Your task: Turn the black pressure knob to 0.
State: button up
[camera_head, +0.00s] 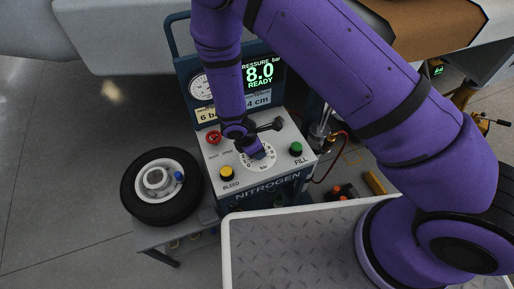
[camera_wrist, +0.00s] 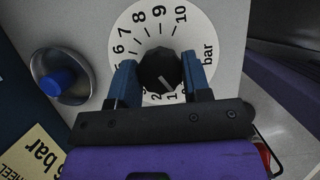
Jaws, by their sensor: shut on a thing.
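The black pressure knob (camera_wrist: 158,68) sits at the centre of a white round dial numbered in bar. My gripper (camera_wrist: 160,78) is shut on it, with one blue finger on each side. The knob's white pointer line points down and slightly right in the wrist view, close to the 1. The 0 mark is not clearly visible there. In the head view my gripper (camera_head: 258,154) reaches down onto the dial (camera_head: 261,165) on the grey panel top, and the knob is mostly hidden. The display (camera_head: 259,74) reads 8.0 and READY.
A red button (camera_head: 213,137), a yellow BLEED button (camera_head: 226,174) and a green FILL button (camera_head: 296,148) surround the dial. A round gauge (camera_head: 201,87) stands behind. A wheel (camera_head: 162,187) lies left of the nitrogen unit. A blue cap (camera_wrist: 58,82) shows in the wrist view.

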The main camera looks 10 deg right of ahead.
dwell(0.4)
jog(key=o, duration=0.9)
jog(key=v, duration=1)
jog(key=shift+s+a+r, duration=0.1)
jog(key=shift+a+r, duration=0.05)
jog(key=shift+r, duration=0.15)
